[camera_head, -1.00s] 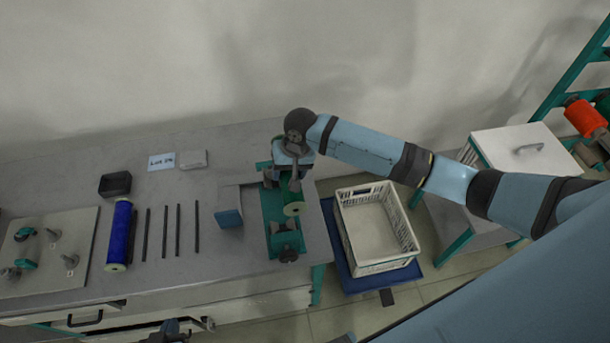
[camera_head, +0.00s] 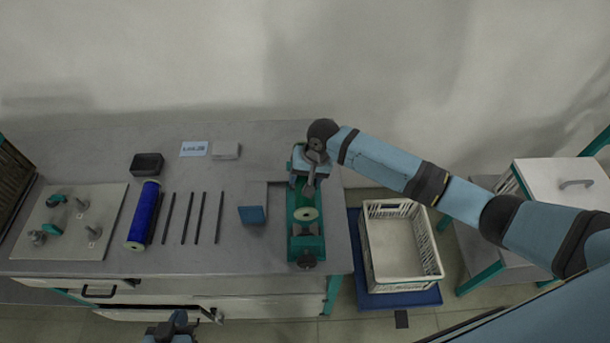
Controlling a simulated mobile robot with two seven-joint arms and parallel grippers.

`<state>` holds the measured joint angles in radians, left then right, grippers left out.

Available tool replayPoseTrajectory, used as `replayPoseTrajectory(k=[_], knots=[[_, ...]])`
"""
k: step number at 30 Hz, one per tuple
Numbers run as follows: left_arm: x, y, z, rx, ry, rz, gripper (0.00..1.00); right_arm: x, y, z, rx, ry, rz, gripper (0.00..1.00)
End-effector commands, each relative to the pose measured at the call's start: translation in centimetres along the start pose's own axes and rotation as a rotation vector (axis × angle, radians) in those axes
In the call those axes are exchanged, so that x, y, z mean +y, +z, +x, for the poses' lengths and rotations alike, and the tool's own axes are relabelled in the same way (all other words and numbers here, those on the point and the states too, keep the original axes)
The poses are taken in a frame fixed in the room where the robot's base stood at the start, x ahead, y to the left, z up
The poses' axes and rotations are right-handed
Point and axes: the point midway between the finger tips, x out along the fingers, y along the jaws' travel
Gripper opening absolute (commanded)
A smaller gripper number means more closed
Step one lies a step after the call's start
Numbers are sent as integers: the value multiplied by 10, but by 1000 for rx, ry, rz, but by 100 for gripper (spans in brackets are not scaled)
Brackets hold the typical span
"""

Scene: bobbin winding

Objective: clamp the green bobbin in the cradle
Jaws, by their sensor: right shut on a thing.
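The teal cradle (camera_head: 307,243) stands near the right edge of the table. The green bobbin (camera_head: 305,213) lies in line with it, its pale round end facing me. My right gripper (camera_head: 311,188) comes down over the far part of the bobbin and is shut on it. The gripper and wrist hide the bobbin's far end and part of the cradle, so I cannot tell whether the bobbin touches the cradle's ends. My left gripper (camera_head: 172,329) is cut off at the bottom edge, in front of the drawers, and its fingers are not clear.
A blue bobbin (camera_head: 144,216), several dark rods (camera_head: 202,218), a black tray (camera_head: 147,164) and a board with pegs (camera_head: 75,235) lie to the left. A blue block (camera_head: 252,215) stands just left of the cradle. A white crate (camera_head: 402,272) is right of the table.

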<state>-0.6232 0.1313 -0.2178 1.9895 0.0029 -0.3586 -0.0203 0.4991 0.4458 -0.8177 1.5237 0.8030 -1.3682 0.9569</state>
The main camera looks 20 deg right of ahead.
Motion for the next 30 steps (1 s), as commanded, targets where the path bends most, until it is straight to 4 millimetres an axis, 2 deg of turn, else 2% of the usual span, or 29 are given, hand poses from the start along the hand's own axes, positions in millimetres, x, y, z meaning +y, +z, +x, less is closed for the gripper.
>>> replayPoseTrajectory(k=[1,5,16,20,23,26,30], knots=[[-1,10,6,-2,2,5,0,2,0,9,1,-1,-1,26],[-1,15,10,-6,5,5,0,3,0,13,2,-1,-1,26],[4,14,10,-7,11,0,0,3,0,12,1,0,-1,26],[9,11,16,-7,18,88,0,3,0,12,1,0,0,26],[17,3,29,-3,28,276,0,3,0,13,1,0,0,26],[29,-8,47,4,38,570,0,3,0,13,1,0,0,26],[46,-24,74,15,39,1053,0,3,0,13,1,0,0,26]])
